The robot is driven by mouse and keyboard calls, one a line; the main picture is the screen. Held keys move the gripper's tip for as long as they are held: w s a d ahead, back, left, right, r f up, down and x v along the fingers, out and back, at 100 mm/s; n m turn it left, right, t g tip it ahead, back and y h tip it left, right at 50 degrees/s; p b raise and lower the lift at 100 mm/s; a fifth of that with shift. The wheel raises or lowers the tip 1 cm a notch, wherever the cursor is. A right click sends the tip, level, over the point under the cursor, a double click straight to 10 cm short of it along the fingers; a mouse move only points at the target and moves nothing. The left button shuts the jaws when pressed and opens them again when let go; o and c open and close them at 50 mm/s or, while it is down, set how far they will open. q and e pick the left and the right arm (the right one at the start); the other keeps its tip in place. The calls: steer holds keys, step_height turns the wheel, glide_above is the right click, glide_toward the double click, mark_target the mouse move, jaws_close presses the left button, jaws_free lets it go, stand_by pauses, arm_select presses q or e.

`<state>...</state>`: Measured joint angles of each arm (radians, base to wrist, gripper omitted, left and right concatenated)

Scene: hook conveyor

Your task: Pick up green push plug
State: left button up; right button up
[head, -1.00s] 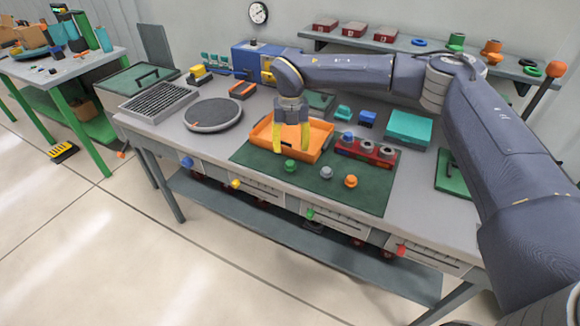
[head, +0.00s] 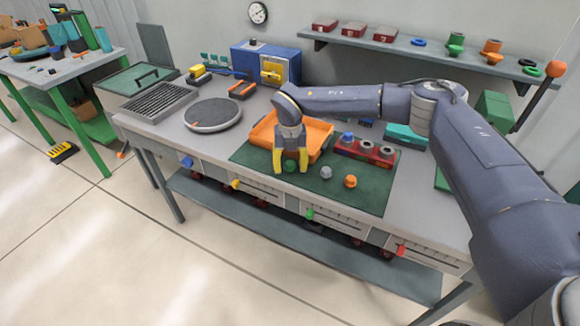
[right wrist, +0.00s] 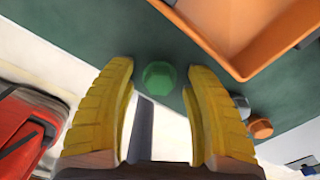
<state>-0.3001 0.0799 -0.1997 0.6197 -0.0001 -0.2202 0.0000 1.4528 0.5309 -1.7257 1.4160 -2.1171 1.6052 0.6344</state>
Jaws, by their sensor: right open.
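The green push plug (head: 290,166) stands on the dark green mat (head: 370,196) in front of the orange tray. My right gripper (head: 291,170) is over it, with its yellow fingers on either side of the plug in the head view. In the right wrist view the plug (right wrist: 159,77) lies just beyond and between the tips of the open fingers (right wrist: 158,78). The fingers look apart from it and hold nothing. My left gripper is not in view.
The orange tray (head: 318,139) is right behind the plug. A grey plug (head: 326,172) and an orange plug (head: 350,181) stand to the right on the mat. A red block with sockets (head: 365,151) is behind them.

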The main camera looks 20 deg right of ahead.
steer(key=shift+f, duration=0.3)
steer(key=shift+c, duration=0.4)
steer(key=c, duration=0.9)
steer(key=shift+r, duration=0.15)
